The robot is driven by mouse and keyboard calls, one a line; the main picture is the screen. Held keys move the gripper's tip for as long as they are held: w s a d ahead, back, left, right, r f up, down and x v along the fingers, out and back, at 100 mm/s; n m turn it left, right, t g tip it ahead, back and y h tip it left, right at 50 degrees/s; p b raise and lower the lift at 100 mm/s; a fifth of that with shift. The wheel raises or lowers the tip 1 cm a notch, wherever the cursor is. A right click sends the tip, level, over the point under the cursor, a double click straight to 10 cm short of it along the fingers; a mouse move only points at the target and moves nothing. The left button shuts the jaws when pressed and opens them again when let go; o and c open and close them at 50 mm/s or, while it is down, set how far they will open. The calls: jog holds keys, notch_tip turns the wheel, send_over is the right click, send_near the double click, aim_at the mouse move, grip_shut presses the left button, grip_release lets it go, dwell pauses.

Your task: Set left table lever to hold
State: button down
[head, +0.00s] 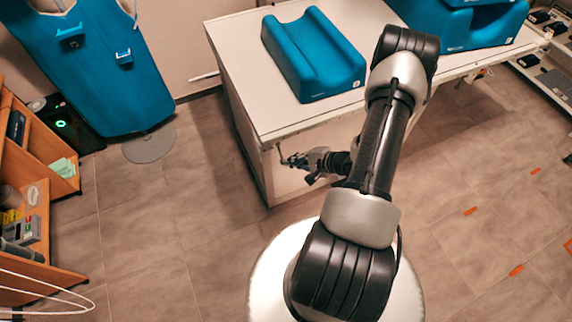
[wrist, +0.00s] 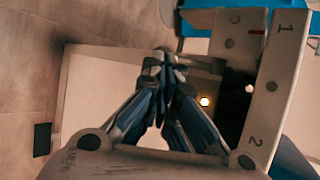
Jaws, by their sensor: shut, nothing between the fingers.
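The left side of the white table (head: 236,75) faces me, with a pale end panel below its top. A small dark rod (head: 283,156), which looks like the lever, sticks out near the panel's upper left corner. My gripper (head: 300,161) is right beside it; contact cannot be told. In the wrist view my gripper (wrist: 165,60) has its fingertips together and empty. A dark bar (wrist: 208,64) lies just right of the fingertips. A pale strip marked 1 and 2 (wrist: 272,85) runs down the right. The lever's setting is not readable.
A blue cushion (head: 318,60) lies on the table, with more blue pads (head: 470,25) at the right. A blue board (head: 100,70) stands at the back left. A wooden shelf (head: 45,145) is on the left edge.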

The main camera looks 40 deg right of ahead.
jog(key=shift+t, duration=0.3)
jog(key=shift+w+d+f, duration=0.3)
jog(key=shift+w+f, duration=0.55)
jog(key=shift+f, duration=0.05)
jog(key=shift+w+d+f, duration=0.25)
jog(key=shift+w+f, duration=0.6)
jog(key=shift+w, duration=0.1)
